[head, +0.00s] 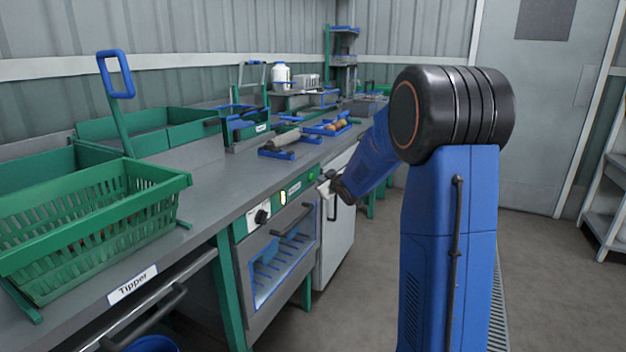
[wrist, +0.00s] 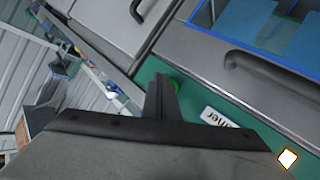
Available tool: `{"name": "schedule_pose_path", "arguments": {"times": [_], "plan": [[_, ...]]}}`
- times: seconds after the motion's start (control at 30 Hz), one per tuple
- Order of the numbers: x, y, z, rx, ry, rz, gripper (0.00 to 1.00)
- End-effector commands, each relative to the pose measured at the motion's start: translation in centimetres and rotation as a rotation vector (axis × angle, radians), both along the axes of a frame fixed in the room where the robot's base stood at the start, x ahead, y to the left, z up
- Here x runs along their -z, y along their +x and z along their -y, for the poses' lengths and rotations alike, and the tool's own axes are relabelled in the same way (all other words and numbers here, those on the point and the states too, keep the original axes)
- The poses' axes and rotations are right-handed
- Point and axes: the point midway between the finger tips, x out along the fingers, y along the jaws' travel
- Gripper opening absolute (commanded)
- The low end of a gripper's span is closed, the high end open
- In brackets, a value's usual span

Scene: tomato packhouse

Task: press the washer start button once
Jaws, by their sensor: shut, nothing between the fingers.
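The washer (head: 275,250) is built in under the counter, with a glass door and a green control strip (head: 290,193). The strip carries a black knob, a pale indicator and a white label. In the wrist view the label (wrist: 228,130) is partly covered, and a lit white indicator (wrist: 288,158) shows at lower right. In the head view my gripper (head: 325,184) is at the strip's right end.
The washer door handle (head: 292,220) sticks out below the strip. A pale cabinet (head: 338,225) adjoins on the right. Green crates (head: 95,225) and blue trays stand on the counter (head: 215,180) above. The floor (head: 345,300) in front is clear.

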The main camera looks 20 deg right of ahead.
Motion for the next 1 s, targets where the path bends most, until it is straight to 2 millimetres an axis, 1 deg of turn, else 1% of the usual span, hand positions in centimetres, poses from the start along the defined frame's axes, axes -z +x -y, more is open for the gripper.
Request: {"name": "schedule_pose_path", "arguments": {"times": [0.6, 0.73, 1.0], "plan": [[0.0, -3.5, 2.8, 0.001, 0.0, 0.0, 0.0], [0.0, -3.9, 3.0, 0.0, -0.001, 0.0, 0.0], [0.0, -3.9, 3.0, 0.0, 0.0, 0.0, 0.0]]}}
